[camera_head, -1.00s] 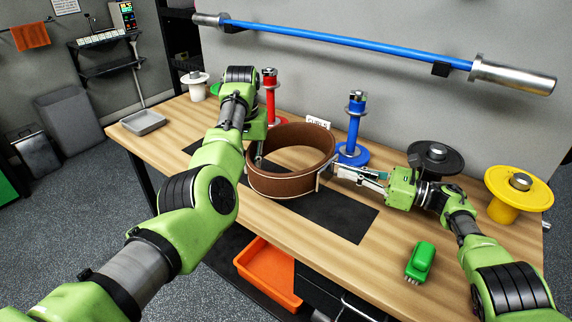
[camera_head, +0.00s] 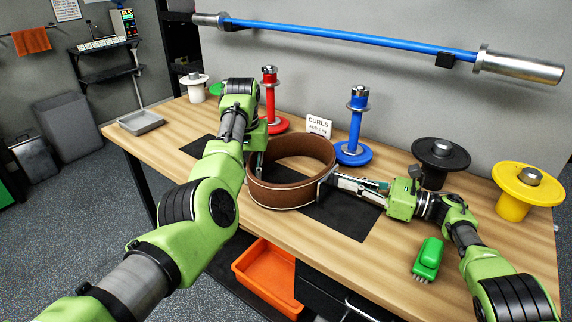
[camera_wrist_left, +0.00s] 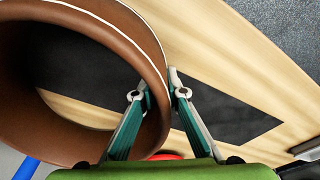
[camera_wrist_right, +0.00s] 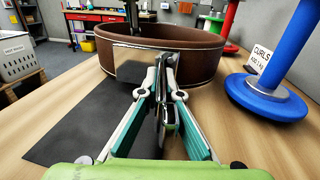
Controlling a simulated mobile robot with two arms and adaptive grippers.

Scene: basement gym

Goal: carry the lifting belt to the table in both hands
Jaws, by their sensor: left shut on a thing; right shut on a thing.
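The lifting belt (camera_head: 290,192) is a brown leather ring with pale edges, standing on its edge over the black mat (camera_head: 341,216) on the wooden table (camera_head: 420,215). I cannot tell whether its lower edge touches the mat. My left gripper (camera_head: 256,163) is shut on the belt's left wall; the left wrist view shows its fingers (camera_wrist_left: 158,82) at the belt's rim (camera_wrist_left: 155,60). My right gripper (camera_head: 329,178) is shut on the belt's right side; the right wrist view shows its fingertips (camera_wrist_right: 160,62) at the metal buckle part, in front of the belt (camera_wrist_right: 195,65).
Behind the belt stand a red post (camera_head: 269,100), a blue post (camera_head: 356,125) and a small CURLS sign (camera_head: 318,126). A black spool (camera_head: 440,157), a yellow spool (camera_head: 526,190) and a green brush (camera_head: 428,259) lie around my right arm. A grey tray (camera_head: 140,122) sits at the left.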

